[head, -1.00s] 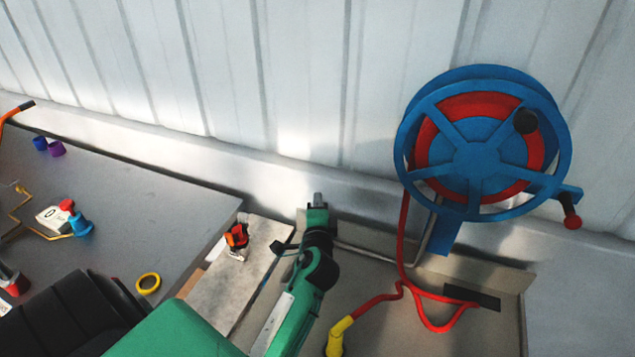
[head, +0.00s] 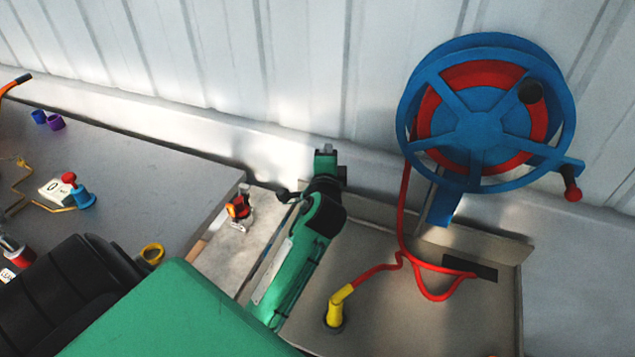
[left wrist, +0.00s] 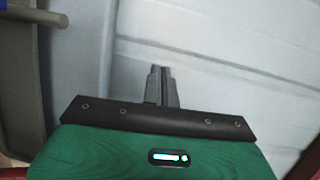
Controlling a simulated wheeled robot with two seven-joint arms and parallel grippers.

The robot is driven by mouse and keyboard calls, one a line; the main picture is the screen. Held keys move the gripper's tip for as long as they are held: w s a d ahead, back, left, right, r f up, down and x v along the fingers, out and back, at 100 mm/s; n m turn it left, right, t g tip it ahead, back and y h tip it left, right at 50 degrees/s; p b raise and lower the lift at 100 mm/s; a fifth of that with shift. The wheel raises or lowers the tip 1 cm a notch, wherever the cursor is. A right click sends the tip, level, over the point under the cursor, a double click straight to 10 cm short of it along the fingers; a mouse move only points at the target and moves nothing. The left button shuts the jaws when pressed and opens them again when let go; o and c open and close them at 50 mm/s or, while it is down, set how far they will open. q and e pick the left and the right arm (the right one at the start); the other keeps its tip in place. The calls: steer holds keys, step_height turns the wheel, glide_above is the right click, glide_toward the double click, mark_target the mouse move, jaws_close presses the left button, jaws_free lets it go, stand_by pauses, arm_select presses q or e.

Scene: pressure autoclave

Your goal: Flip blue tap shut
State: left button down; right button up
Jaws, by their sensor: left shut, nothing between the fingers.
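I cannot pick out a tap for certain. A small blue fitting with a red knob (head: 82,195) stands on the grey bench at the left, far from my left gripper. My green left arm reaches up from the bottom of the head view. My left gripper (head: 325,150) is shut and empty, in front of the pale wall and left of the blue hose reel. In the left wrist view its fingers (left wrist: 162,85) are together against the pale wall, touching nothing visible. My right gripper is not in view.
The blue and red hose reel (head: 482,115) is on the wall at the right. Its red hose (head: 402,220) runs to a yellow nozzle (head: 340,302) in a tray-like basin. An orange and black item (head: 239,206) sits on a plate by the grey bench (head: 130,175).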

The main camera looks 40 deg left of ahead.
arm_select(q)
steer(key=w+d+f+m+g+h+b, duration=0.2)
steer(key=w+d+f+m+g+h, duration=0.3)
steer(key=w+d+h, duration=0.5)
steer(key=s+a+f+n+g+h, duration=0.2)
steer(key=s+a+g, duration=0.6)
steer(key=a, duration=0.4)
steer(key=shift+s+a+f+g+h+b, duration=0.3)
steer(key=shift+s+f+g+b, duration=0.2)
steer(key=shift+s, duration=0.4)
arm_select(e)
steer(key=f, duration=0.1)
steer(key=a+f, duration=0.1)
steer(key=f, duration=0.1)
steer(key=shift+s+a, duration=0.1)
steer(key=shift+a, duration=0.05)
arm_select(q)
steer(key=shift+d+f, duration=0.1)
steer(key=shift+f, duration=0.05)
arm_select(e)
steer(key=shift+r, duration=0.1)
